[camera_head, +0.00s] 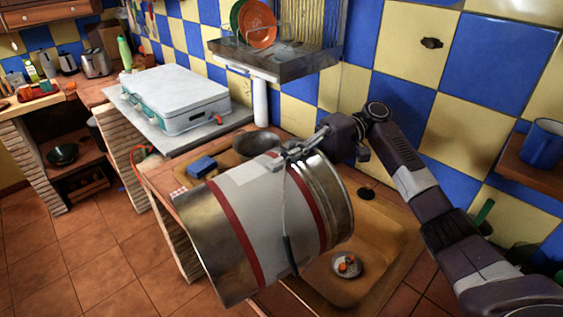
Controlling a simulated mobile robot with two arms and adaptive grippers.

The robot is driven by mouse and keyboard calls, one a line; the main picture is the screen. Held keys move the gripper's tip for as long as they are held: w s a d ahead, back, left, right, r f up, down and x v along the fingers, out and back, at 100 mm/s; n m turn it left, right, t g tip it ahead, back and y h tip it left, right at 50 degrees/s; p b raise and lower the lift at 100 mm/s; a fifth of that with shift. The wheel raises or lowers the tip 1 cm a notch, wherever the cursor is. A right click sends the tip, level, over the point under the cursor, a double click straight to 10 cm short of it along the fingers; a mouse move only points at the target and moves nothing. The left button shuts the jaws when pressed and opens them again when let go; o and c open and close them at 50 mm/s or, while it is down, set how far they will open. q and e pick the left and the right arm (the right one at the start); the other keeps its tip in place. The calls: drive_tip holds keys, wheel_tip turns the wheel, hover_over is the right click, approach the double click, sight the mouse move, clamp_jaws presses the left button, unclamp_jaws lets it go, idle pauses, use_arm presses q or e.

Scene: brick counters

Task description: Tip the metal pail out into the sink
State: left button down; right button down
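The metal pail (250,232) is silver with a pale band and two dark red stripes. It is held in the air on its side, its long axis slanting from lower left to upper right. It covers part of the brown sink (393,243), with its right end over the basin. I cannot tell whether anything is inside it. My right gripper (292,157) is at the pail's upper side and appears shut on it by the handle; the fingertips are small and partly merged with the pail. My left gripper is not in view.
A small round dish or strainer with orange bits (346,265) lies in the sink. A grey bowl (256,144) and blue sponge (202,166) are on the counter behind. A pale case (178,98) stands farther left. A dish rack (280,57) hangs above; a blue mug (541,144) is at right.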

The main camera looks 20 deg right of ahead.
drive_tip(key=shift+r+t+h+p, duration=0.25)
drive_tip(key=shift+r+h+p, duration=0.95)
drive_tip(key=shift+p, duration=1.35)
drive_tip(key=shift+r+t+h+p, duration=0.2)
drive_tip(key=shift+r+h+p, duration=0.45)
drive_tip(key=shift+h+p, duration=1.45)
drive_tip(key=shift+r+t+h+p, duration=0.25)
drive_tip(key=shift+r+h+p, duration=0.7)
drive_tip(key=shift+p, duration=2.05)
drive_tip(key=shift+r+h, duration=0.1)
drive_tip(key=shift+h, duration=0.55)
wheel_tip(320, 180, up, 3)
drive_tip(key=t+h, duration=0.1)
drive_tip(key=h, duration=0.4)
drive_tip(key=shift+f, duration=0.2)
drive_tip(key=shift+d+r+h, duration=0.1)
drive_tip(key=shift+r+h, duration=0.3)
drive_tip(key=shift+h, duration=0.6)
drive_tip(key=shift+s+f, duration=0.1)
